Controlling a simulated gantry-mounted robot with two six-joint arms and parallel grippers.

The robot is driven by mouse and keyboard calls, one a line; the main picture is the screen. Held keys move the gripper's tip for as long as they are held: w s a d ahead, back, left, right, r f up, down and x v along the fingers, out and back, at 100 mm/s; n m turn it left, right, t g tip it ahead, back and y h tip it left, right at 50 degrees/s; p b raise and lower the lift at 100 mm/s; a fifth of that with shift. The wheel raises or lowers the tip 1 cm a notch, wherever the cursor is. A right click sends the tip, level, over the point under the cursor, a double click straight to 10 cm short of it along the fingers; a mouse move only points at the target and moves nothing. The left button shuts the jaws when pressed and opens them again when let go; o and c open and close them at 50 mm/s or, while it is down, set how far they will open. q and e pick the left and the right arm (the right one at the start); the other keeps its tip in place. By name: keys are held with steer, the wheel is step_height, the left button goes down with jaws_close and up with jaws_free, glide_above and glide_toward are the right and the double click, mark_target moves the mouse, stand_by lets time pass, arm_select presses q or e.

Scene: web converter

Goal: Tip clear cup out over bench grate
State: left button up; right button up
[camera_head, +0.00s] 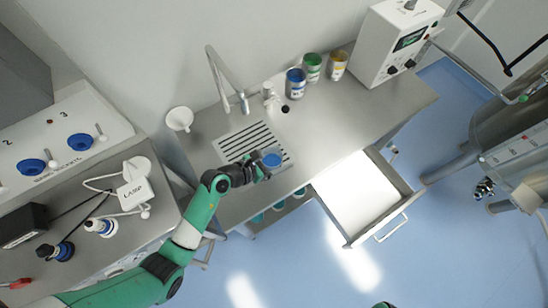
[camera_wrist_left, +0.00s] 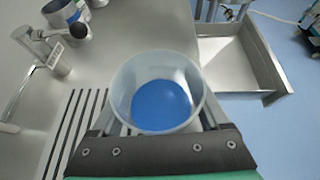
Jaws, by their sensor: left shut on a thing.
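The clear cup (camera_head: 272,160) is in my left gripper (camera_head: 259,167), which is shut on it. In the left wrist view the cup (camera_wrist_left: 122,82) looks upright, its open rim toward the camera, with blue contents (camera_wrist_left: 161,105) inside. The slotted bench grate (camera_head: 240,143) is set in the steel bench top. In the head view the cup appears over the right end of the grate area; its height above the bench is hard to tell. In the left wrist view the grate slots (camera_wrist_left: 73,128) lie left of the cup.
A tap (camera_head: 243,102) stands behind the grate. A white funnel-like dish (camera_head: 179,118) is at the back left. Blue (camera_head: 295,82), green (camera_head: 312,67) and yellow (camera_head: 337,65) labelled cans stand by a white instrument (camera_head: 397,40). An open drawer (camera_head: 403,217) juts from the bench front.

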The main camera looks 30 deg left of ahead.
mark_target(274, 157)
arm_select(q)
steer(key=shift+w+a+f+n+h+b, duration=0.1)
steer(key=shift+a+f+n+h+b, duration=0.35)
steer(key=shift+b, duration=0.85)
steer(key=shift+w+a+f+n+h+b, duration=0.15)
steer(key=shift+f+n+h+b, duration=0.45)
steer(key=shift+b, duration=0.65)
steer(key=shift+w+a+f+n+g+h+b, duration=0.15)
steer(key=shift+a+f+n+h+b, duration=0.35)
steer(key=shift+b, duration=0.8)
steer(key=shift+w+a+f+n+g+h+b, duration=0.15)
steer(key=shift+a+f+n+h+b, duration=0.3)
steer(key=shift+b, duration=0.85)
steer(key=shift+s+d+f+n+h+b, duration=0.1)
steer(key=shift+f+n+h+b, duration=0.25)
steer(key=shift+b, duration=0.3)
steer(key=shift+d+f+n+h+b, duration=0.15)
steer(key=shift+n+h+b, duration=0.1)
steer(key=shift+n+b, duration=0.35)
steer(key=shift+s+d+f+n+h+b, duration=0.1)
steer(key=shift+f+n+h+b, duration=0.15)
steer(key=shift+b, duration=0.5)
